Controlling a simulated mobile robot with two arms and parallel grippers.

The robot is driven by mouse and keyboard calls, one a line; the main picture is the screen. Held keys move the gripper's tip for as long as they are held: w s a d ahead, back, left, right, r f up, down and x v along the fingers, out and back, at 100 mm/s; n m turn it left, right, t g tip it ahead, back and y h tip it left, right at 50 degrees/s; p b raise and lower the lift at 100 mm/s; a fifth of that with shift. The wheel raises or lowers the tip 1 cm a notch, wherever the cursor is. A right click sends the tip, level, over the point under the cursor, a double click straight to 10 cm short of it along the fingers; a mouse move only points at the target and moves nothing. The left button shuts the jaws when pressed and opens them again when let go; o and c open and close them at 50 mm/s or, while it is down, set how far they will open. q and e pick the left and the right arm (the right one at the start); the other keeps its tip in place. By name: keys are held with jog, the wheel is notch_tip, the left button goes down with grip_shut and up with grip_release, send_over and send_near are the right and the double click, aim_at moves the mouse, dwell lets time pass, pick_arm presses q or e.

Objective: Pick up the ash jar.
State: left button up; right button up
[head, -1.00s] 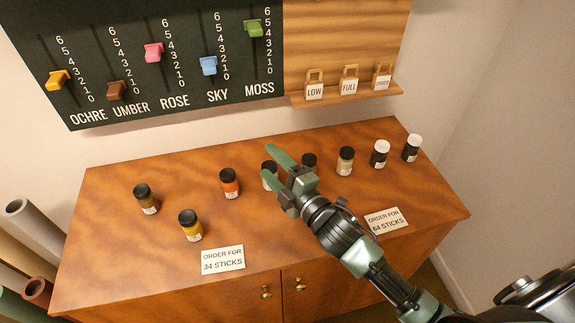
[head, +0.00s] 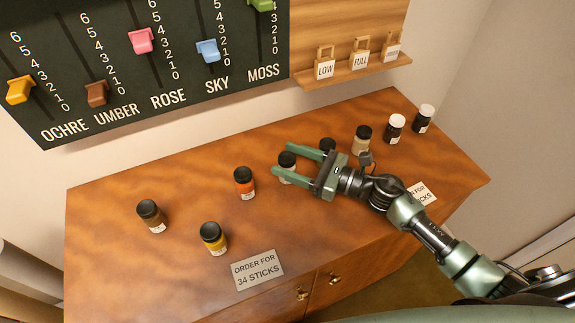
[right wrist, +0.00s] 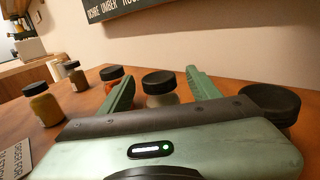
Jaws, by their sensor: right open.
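A small jar with a black lid and a pale grey body (head: 288,165) stands upright on the wooden cabinet top; it looks like the ash jar, though its label is not readable. My right gripper (head: 277,159) is open, low over the top, with one finger on each side of this jar. In the right wrist view the grey jar (right wrist: 160,88) stands between the two green fingers, close to the palm; contact cannot be told. Its lower part is hidden by the gripper body. My left gripper is not in view.
An orange jar (head: 244,182) stands left of the gripper. A dark-lidded jar (head: 327,145) is close by the far finger, partly hidden. Brown (head: 152,216) and yellow (head: 214,238) jars stand further left; several more stand right. A 34-sticks card (head: 257,270) lies in front.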

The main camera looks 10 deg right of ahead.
aim_at(280, 157)
jog(key=p+x, duration=0.1)
jog(key=x, duration=0.3)
jog(key=shift+r, duration=0.1)
jog(key=shift+a, duration=0.1)
grip_shut()
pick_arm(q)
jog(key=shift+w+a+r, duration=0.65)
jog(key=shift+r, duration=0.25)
